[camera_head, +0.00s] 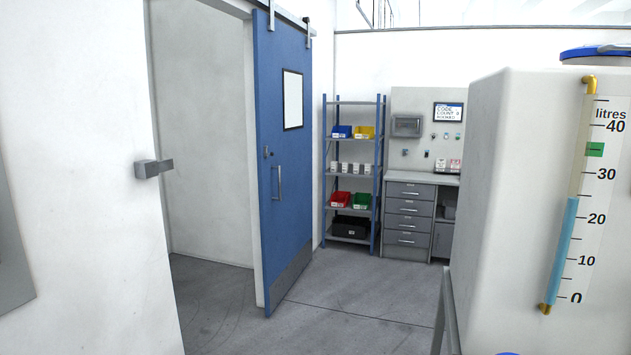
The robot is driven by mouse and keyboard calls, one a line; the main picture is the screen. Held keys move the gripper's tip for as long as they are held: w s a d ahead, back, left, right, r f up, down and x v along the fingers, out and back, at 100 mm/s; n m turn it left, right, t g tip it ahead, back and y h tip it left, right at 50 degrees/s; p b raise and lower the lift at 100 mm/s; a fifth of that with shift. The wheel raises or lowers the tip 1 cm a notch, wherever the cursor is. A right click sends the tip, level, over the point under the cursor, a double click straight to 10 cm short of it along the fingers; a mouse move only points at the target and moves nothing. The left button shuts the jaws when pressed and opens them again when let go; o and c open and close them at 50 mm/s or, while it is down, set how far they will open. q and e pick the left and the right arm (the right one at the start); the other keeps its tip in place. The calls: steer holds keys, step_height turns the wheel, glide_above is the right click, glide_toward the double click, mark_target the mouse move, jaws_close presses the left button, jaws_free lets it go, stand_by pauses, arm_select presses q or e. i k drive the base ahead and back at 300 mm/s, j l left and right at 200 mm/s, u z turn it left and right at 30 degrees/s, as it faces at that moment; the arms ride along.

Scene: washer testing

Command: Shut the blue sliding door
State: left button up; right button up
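The blue sliding door (285,150) hangs from an overhead rail (275,8) and stands open, to the right of the doorway. It has a small window (293,99), a vertical grey handle (277,183) near its left edge, a small latch above the handle, and a grey kick plate at the bottom. The doorway opening (207,140) shows a pale wall and grey floor beyond. A grey bracket (153,168) sticks out from the wall at the left side of the opening. Neither of my grippers shows in the head view.
A large white tank (505,190) with a litre gauge stands close on the right. A blue-posted shelf (353,145) with coloured bins and a grey drawer unit (408,218) stand at the back. Grey floor (340,310) is clear before the door.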

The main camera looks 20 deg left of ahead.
mark_target(283, 54)
steer(key=i+j+u, duration=0.15)
steer(key=u, duration=0.25)
steer(key=i+j+u, duration=0.1)
steer(key=u, duration=0.3)
steer(key=i+u, duration=0.2)
steer(key=u, duration=0.25)
steer(key=i+z, duration=0.2)
steer(key=i, duration=0.3)
steer(key=i+z, duration=0.15)
steer(key=i, duration=0.3)
steer(key=i+j+z, duration=0.2)
steer(key=i, duration=0.3)
steer(key=i+z, duration=0.15)
steer(key=i, duration=0.3)
steer(key=i+j+z, duration=0.2)
steer(key=i, duration=0.25)
steer(key=i+j+z, duration=0.2)
steer(key=i, duration=2.1)
steer(key=i+z, duration=0.15)
steer(key=i, duration=0.65)
steer(key=i+z, duration=0.15)
steer(key=i, duration=0.6)
steer(key=i+j+z, duration=0.2)
steer(key=i, duration=0.55)
steer(key=i+l+u, duration=0.1)
steer(key=i+u, duration=0.25)
steer(key=i+l+u, duration=0.15)
steer(key=i+u, duration=0.25)
steer(key=i+l+u, duration=0.35)
steer(key=k+j, duration=0.05)
